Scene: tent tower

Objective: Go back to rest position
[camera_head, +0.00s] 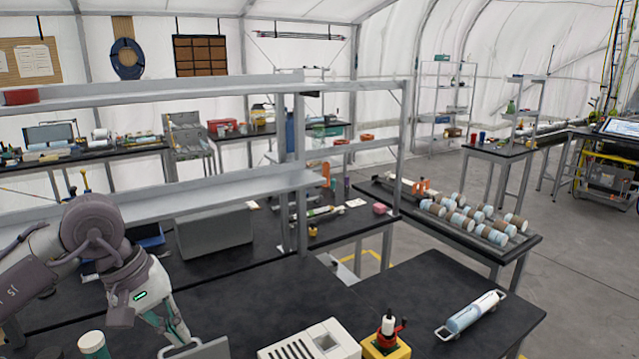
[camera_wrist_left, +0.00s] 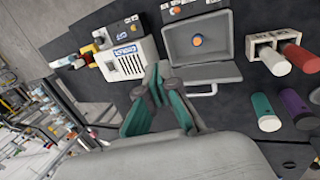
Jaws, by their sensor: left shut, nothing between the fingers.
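My left gripper (camera_head: 172,332) comes in from the left in the head view, above the near black table (camera_head: 250,305), with its teal-padded fingers pointing down. In the left wrist view its fingers (camera_wrist_left: 157,80) are together at the tips, shut and empty. Just beyond the fingertips in that view is an open grey case (camera_wrist_left: 228,72) with a small orange round item (camera_wrist_left: 197,41) in it. The gripper appears apart from the case. My right gripper is in neither view.
A metal shelf frame (camera_head: 190,193) rises behind my arm.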

